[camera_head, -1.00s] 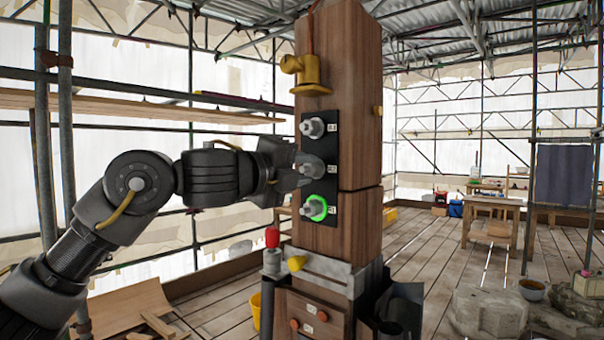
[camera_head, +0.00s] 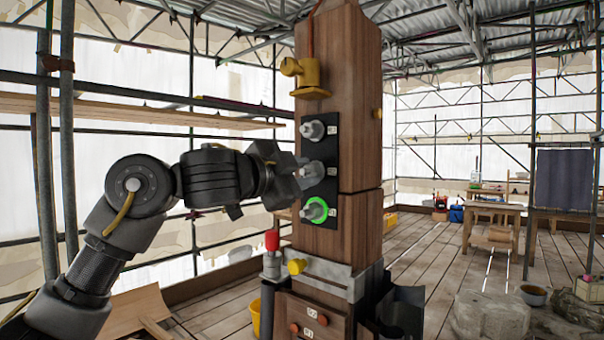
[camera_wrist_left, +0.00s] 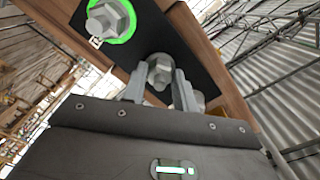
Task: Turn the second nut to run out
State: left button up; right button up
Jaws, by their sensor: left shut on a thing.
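A black plate (camera_head: 332,150) on the wooden post carries three grey hex nuts on studs, one above the other. My left gripper (camera_head: 306,172) reaches in from the left and is shut on the middle nut (camera_head: 315,174). In the left wrist view the fingers (camera_wrist_left: 158,88) stand on both sides of that nut (camera_wrist_left: 159,71). The top nut (camera_head: 313,130) is clear of the gripper. The bottom nut (camera_head: 313,210) has a glowing green ring around it, and it also shows in the left wrist view (camera_wrist_left: 107,18). My right gripper is not seen.
The wooden post (camera_head: 355,100) has a yellow fitting (camera_head: 308,75) above the plate. A red-capped part (camera_head: 272,240) and a yellow knob (camera_head: 297,266) sit below it. Scaffold poles (camera_head: 66,130) stand at the left. Workbenches are far off at the right.

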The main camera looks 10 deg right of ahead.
pick_arm(q)
jog(key=n, duration=0.6)
jog(key=shift+d, duration=0.1)
jog(key=n, duration=0.5)
jog(key=shift+f+n, duration=0.1)
jog(key=shift+n, duration=0.3)
jog(key=n+p, duration=0.1)
jog(key=n, duration=0.5)
jog(key=shift+s, duration=0.1)
jog(key=shift+n+p, duration=0.35)
jog(key=shift+n, duration=2.35)
jog(key=o, duration=1)
jog(key=shift+c, duration=0.2)
